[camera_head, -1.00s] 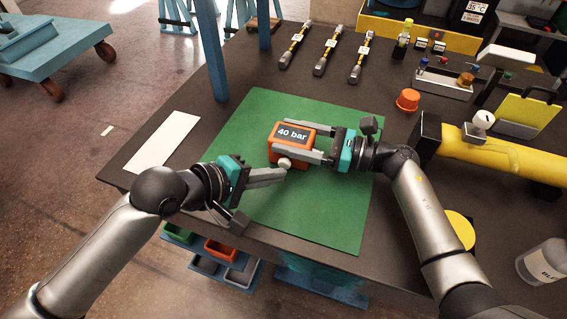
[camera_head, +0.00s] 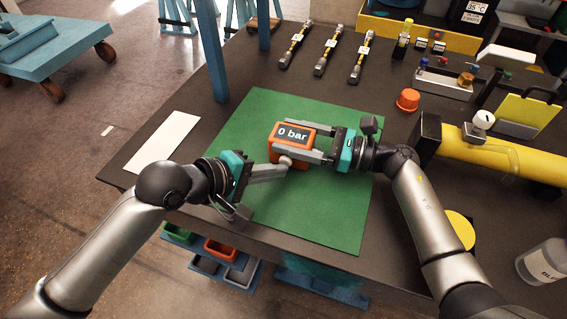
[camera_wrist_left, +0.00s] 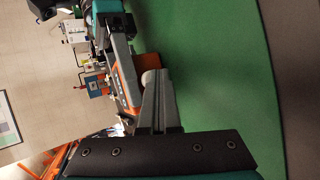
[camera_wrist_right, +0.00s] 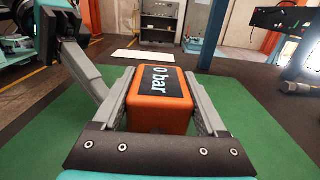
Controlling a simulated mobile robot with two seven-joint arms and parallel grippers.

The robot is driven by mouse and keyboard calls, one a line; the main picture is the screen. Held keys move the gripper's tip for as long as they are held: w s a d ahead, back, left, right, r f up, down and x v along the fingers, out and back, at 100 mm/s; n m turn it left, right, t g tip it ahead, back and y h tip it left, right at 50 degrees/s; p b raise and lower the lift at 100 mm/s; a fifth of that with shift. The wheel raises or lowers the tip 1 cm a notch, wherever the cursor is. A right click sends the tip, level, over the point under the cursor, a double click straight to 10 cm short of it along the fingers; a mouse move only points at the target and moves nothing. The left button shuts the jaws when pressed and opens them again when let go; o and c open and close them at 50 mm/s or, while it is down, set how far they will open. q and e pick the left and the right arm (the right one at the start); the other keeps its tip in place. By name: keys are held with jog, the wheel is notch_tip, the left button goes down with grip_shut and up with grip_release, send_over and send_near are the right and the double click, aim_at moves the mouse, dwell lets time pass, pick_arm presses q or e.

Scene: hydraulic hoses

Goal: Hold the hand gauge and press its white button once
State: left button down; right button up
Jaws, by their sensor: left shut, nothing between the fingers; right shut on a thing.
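The hand gauge (camera_head: 291,143) is an orange box with a dark display reading "0 bar"; it is over the green mat (camera_head: 318,218). My right gripper (camera_head: 303,143) is shut on the gauge, and the right wrist view shows its orange body (camera_wrist_right: 160,100) between both fingers. The white button (camera_head: 285,161) is a round knob on the gauge's near side. My left gripper (camera_head: 285,168) is shut and empty, with its fingertips at the button. In the left wrist view the fingertips meet the white button (camera_wrist_left: 150,76); they look to be touching it.
Several hoses (camera_head: 327,52) lie at the back of the dark table. An orange cap (camera_head: 408,100) and a yellow cylinder (camera_head: 500,152) are to the right. A white sheet (camera_head: 163,142) lies at the left. The mat's front part is clear.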

dwell(0.3)
pick_arm(q)
jog(key=shift+s+a, duration=0.3)
jog(key=shift+s, duration=0.6)
jog(key=shift+s+a, duration=0.25)
jog(key=shift+s, duration=0.55)
jog(key=shift+s+a, duration=0.2)
jog(key=shift+s, duration=0.6)
jog(key=shift+s+a, duration=0.25)
jog(key=shift+s, duration=0.55)
pick_arm(e)
jog(key=o, duration=1.5)
